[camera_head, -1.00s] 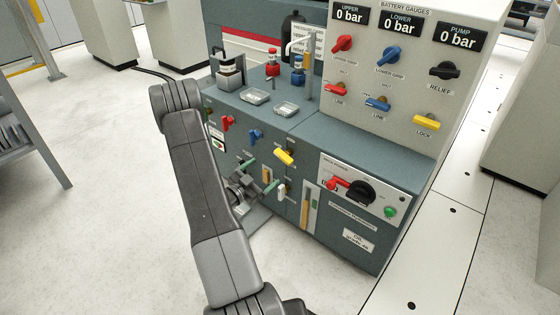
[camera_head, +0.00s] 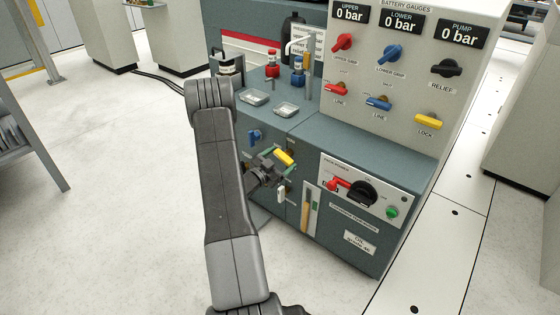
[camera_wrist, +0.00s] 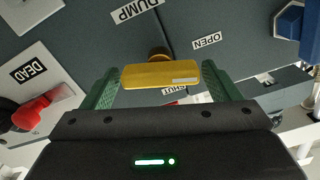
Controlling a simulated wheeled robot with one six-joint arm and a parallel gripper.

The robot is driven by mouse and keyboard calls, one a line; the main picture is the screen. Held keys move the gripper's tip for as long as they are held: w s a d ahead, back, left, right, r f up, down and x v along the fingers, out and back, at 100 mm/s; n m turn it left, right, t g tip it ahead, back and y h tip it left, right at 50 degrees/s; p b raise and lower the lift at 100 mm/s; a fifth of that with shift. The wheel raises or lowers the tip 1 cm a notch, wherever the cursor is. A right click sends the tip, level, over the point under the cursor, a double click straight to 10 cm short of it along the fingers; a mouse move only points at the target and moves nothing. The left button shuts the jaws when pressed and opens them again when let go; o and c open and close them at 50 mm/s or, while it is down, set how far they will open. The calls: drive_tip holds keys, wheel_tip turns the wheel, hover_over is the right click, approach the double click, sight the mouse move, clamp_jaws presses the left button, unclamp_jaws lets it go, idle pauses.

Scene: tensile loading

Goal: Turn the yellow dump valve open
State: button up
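The yellow dump valve handle (camera_wrist: 160,75) lies crosswise between my gripper's green fingers in the wrist view, with a brass stem behind it. A DUMP label (camera_wrist: 135,9), an OPEN label (camera_wrist: 207,41) and a partly hidden SHUT label are around it. My gripper (camera_wrist: 163,88) is open, with a finger beyond each end of the handle and a small gap on each side. In the head view the yellow handle (camera_head: 284,157) is on the cabinet's front, with my gripper (camera_head: 279,162) close at it.
A blue lever (camera_head: 254,136) is left of the valve on the same front. A red handle (camera_wrist: 40,108) by a DEAD label shows at left in the wrist view. A panel with a black knob (camera_head: 362,194) is at the right.

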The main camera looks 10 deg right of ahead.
drive_tip(key=c, duration=0.6)
drive_tip(key=shift+n+p, duration=0.35)
drive_tip(key=shift+n, duration=1.55)
drive_tip(key=shift+c, duration=0.2)
drive_tip(key=o, duration=1)
drive_tip(key=shift+a, duration=0.1)
drive_tip(key=p+v, duration=0.3)
drive_tip(key=v, duration=1)
drive_tip(key=shift+s+a, duration=0.2)
drive_tip(key=shift+s, duration=0.1)
drive_tip(key=shift+w, duration=0.1)
